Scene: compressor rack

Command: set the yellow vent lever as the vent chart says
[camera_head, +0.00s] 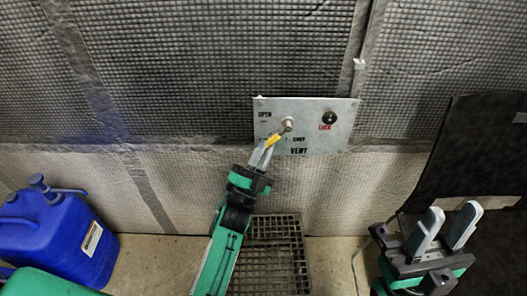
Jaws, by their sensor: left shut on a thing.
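A pale metal panel (340,130) is fixed to the quilted wall. It has the labels OPEN and VENT, a smaller label that is hard to read, and a red LOCK label under a dark round lock (329,118). The yellow vent lever (274,140) runs down and to the left from its pivot (287,123) on the panel. My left gripper (265,150) is shut on the lever's yellow end and partly hides it and the lettering there. My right gripper (449,226) is open and empty at lower right, away from the panel. I see no vent chart in this view.
Blue jerrycans (60,240) stand on the floor at the left. A dark floor grate (275,255) lies below the panel. A dark board-like surface (480,150) stands at the right, behind my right gripper. The wall around the panel is clear.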

